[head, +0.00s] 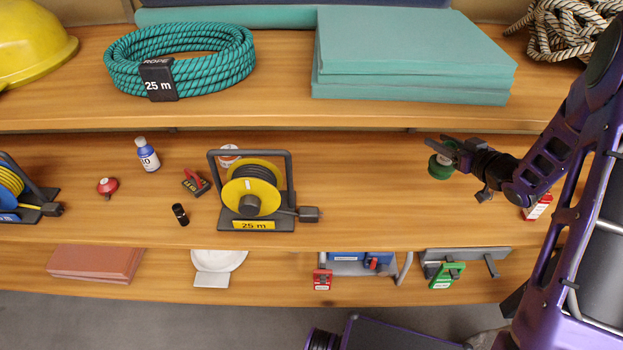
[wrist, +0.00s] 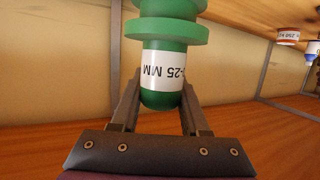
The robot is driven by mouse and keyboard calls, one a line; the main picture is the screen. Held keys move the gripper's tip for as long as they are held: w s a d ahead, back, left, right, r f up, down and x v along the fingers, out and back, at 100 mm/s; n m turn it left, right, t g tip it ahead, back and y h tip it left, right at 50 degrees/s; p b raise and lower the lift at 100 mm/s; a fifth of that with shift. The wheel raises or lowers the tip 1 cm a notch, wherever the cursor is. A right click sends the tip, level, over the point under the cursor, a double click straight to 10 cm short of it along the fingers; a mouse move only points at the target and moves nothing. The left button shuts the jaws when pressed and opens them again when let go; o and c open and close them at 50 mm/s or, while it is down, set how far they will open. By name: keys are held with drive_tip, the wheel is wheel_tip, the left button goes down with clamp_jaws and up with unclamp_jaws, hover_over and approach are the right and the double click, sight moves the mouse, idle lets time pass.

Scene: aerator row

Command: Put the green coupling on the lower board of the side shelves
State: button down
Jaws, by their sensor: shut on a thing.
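The green coupling (head: 439,168) is held in my gripper (head: 445,150) over the right part of the middle board (head: 360,190). In the wrist view the green coupling (wrist: 165,75) has a wide flange and a white label with "25 MM" upside down. The fingers of my gripper (wrist: 160,105) are closed on either side of its body. Whether the coupling touches the board is hard to tell. The lower board (head: 280,285) of the shelves shows below the middle one.
The lower board carries reddish slabs (head: 95,262), a white round item (head: 217,264), a red-tagged item (head: 322,279) and a green clamp (head: 447,276). A yellow cable reel (head: 252,190) stands on the middle board. A red-and-white box (head: 538,207) is partly behind my arm.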

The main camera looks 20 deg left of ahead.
sight(445, 172)
drive_tip(key=shift+w+d+r+n+g+y, duration=0.1)
drive_tip(key=shift+d+r+n+g+y, duration=0.2)
drive_tip(key=shift+d+n+g+y, duration=0.9)
drive_tip(key=shift+d+n+g, duration=0.15)
drive_tip(key=shift+d, duration=0.3)
drive_tip(key=shift+f+b, duration=0.85)
drive_tip(key=shift+f, duration=4.1)
drive_tip(key=shift+f, duration=0.1)
drive_tip(key=shift+c, duration=2)
unclamp_jaws()
drive_tip(key=shift+r, duration=0.25)
drive_tip(key=v, duration=1.2)
drive_tip(key=shift+s+p, duration=0.25)
drive_tip(key=shift+p, duration=0.2)
